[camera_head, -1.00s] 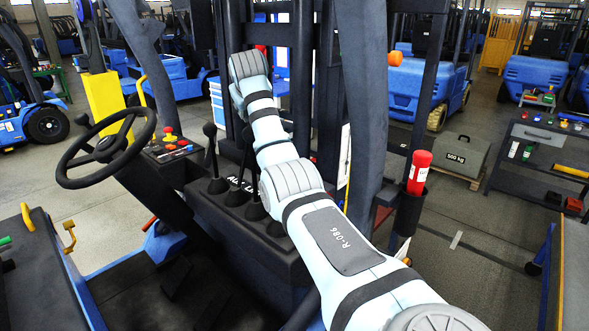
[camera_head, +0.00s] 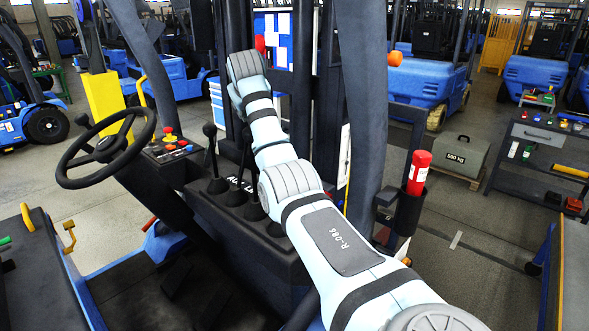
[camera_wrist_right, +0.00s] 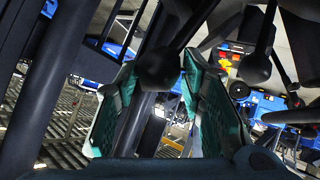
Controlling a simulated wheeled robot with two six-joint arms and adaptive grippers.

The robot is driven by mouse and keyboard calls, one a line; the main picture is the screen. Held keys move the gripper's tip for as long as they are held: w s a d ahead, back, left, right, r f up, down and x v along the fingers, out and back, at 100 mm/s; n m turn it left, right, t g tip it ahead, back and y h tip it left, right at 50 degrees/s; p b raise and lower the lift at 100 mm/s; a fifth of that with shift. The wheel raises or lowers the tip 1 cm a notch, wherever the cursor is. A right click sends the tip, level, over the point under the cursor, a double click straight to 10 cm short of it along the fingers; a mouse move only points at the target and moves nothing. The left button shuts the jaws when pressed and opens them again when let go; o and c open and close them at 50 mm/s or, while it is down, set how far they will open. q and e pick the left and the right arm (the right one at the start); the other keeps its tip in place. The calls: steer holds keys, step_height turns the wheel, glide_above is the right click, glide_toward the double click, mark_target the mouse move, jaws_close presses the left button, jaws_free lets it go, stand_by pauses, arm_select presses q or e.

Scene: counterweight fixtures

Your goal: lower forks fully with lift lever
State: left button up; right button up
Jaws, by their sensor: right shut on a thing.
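In the right wrist view, my right gripper (camera_wrist_right: 160,88) has its two teal-padded fingers on either side of a round black lever knob (camera_wrist_right: 160,68) and is shut on it. In the head view, my right arm covers that gripper and the held knob. A row of black levers (camera_head: 213,165) rises from the dark console, with partly hidden white lettering (camera_head: 240,184) beside them. I cannot read which lever is held. The forks cannot be made out. My left gripper is out of view.
A steering wheel (camera_head: 107,147) and a small button panel (camera_head: 172,147) stand left of the levers. Other free knobs (camera_wrist_right: 255,68) hang close to the right gripper. A thick dark pillar (camera_head: 362,100) and a red cylinder in a holder (camera_head: 419,165) stand to the right.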

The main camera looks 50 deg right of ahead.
steer(key=shift+a+f, duration=0.1)
steer(key=shift+f, duration=0.15)
steer(key=a, duration=0.2)
steer(key=a+r, duration=0.1)
steer(key=a, duration=0.5)
steer(key=shift+w+r+b, duration=0.25)
steer(key=shift+w+b, duration=0.1)
steer(key=shift+w, duration=0.05)
steer(key=shift+c, duration=0.5)
steer(key=shift+d+r, duration=0.15)
steer(key=shift+o, duration=0.2)
steer(key=o, duration=0.9)
steer(key=shift+w+a, duration=0.2)
steer(key=shift+w, duration=0.05)
